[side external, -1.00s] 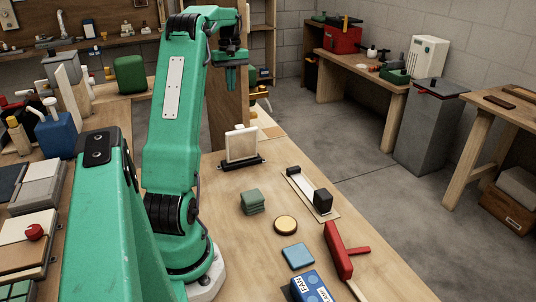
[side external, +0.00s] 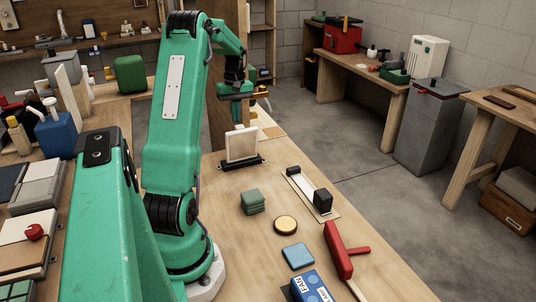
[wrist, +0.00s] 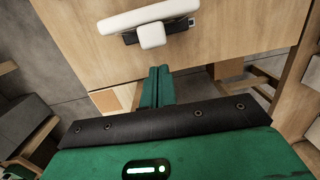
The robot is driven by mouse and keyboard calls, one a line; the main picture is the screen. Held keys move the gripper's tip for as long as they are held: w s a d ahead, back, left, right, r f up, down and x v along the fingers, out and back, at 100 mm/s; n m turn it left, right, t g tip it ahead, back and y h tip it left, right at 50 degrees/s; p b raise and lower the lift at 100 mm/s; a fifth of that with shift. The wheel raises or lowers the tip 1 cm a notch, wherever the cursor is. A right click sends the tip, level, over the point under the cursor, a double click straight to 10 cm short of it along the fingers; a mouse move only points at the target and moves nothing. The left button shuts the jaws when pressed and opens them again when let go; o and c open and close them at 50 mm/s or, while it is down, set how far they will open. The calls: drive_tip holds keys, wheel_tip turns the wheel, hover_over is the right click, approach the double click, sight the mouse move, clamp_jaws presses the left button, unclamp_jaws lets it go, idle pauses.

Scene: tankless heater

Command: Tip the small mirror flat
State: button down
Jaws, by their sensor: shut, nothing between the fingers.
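The small mirror, seen as a pale upright panel (side external: 241,146), stands in a black base (side external: 243,164) on the wooden bench. A small light tab shows at its top. My gripper (side external: 237,122) is shut and empty, just above the mirror's top edge in the side view; I cannot tell whether they touch. In the wrist view the mirror's white top edge (wrist: 148,17) and its tab (wrist: 152,36) lie ahead of my closed green fingers (wrist: 159,71), with a gap in that picture. The mirror's face is hidden from the wrist view.
On the bench in front of the mirror are green stacked pads (side external: 252,202), a round yellow-topped disc (side external: 286,225), a blue pad (side external: 298,256), a black block on a pale strip (side external: 322,201) and a red-handled tool (side external: 340,252). Bare bench lies between them.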

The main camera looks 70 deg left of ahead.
drive_tip(key=shift+d, duration=0.7)
drive_tip(key=shift+d, duration=0.15)
drive_tip(key=shift+d, duration=0.2)
